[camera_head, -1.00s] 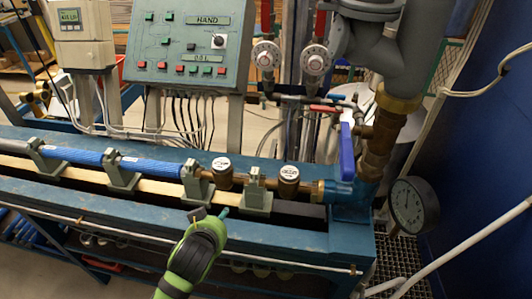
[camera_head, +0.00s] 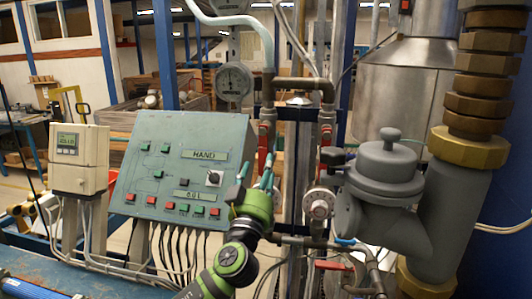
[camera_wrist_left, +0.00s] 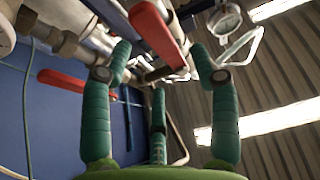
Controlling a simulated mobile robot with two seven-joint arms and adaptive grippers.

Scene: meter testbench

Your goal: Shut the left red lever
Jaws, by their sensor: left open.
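The left red lever (camera_head: 262,147) hangs upright along the left vertical pipe in the head view. A second red lever (camera_head: 326,136) is on the pipe to its right. My left gripper (camera_head: 262,182) is open, its teal fingers pointing up just below and in front of the left lever; they partly hide its lower end. In the left wrist view, a large red lever (camera_wrist_left: 158,30) lies between and beyond the open fingertips (camera_wrist_left: 163,62), with nothing gripped. Another red lever (camera_wrist_left: 62,80) shows at the left there. Contact with the lever cannot be told. My right gripper is not in view.
The grey-green control panel (camera_head: 180,165) stands left of my arm. A large grey valve body (camera_head: 385,185) is close on the right. A round handwheel (camera_head: 318,203) sits below the right lever. A pressure gauge (camera_head: 234,82) is behind, upper left.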

